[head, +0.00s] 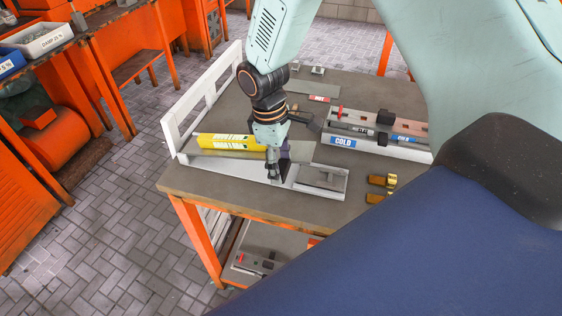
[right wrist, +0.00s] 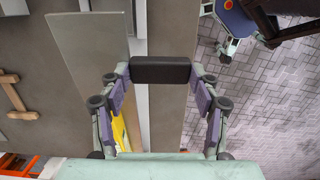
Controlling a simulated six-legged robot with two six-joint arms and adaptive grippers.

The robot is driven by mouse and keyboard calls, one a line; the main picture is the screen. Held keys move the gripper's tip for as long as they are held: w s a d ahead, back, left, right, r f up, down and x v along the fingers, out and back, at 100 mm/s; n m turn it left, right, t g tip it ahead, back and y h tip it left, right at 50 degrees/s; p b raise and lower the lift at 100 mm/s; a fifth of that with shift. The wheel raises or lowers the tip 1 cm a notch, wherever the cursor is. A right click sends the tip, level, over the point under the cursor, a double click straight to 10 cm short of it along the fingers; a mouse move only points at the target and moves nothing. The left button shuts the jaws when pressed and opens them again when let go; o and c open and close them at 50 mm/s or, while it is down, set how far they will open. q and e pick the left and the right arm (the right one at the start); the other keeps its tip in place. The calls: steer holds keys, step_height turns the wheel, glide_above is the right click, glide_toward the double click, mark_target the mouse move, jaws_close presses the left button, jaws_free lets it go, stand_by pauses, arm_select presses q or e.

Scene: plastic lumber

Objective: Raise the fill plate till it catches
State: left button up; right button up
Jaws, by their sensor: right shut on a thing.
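A long grey plate, which looks like the fill plate (head: 302,151), lies flat beside the white rail on the bench. It also shows in the right wrist view (right wrist: 85,50), left of the white rail. My right gripper (head: 274,177) is low over the front of the bench, at the plate's near edge. In the right wrist view my right gripper (right wrist: 160,72) is shut on a black bar (right wrist: 160,69), spanning between its fingertips. Whether the bar joins the plate is hidden. My left gripper is not in view.
A white slatted frame (head: 198,97) stands at the bench's left end. A fixture labelled COLD (head: 343,142) sits to the right, with brass pieces (head: 376,181) in front. Orange benches stand at the left.

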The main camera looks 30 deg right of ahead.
steer(key=shift+w+a+r+p, duration=0.15)
steer(key=shift+r+p, duration=0.1)
steer(key=shift+r, duration=0.25)
steer(key=shift+w+r+p, duration=0.15)
steer(key=shift+r+p, duration=0.05)
steer(key=shift+r, duration=0.25)
steer(key=shift+w, duration=0.1)
steer(key=shift+w+r, duration=0.1)
steer(key=o, duration=1.7)
steer(key=shift+a, duration=0.25)
steer(key=shift+d, duration=0.2)
step_height(320, 180, up, 12)
steer(key=w+a, duration=0.1)
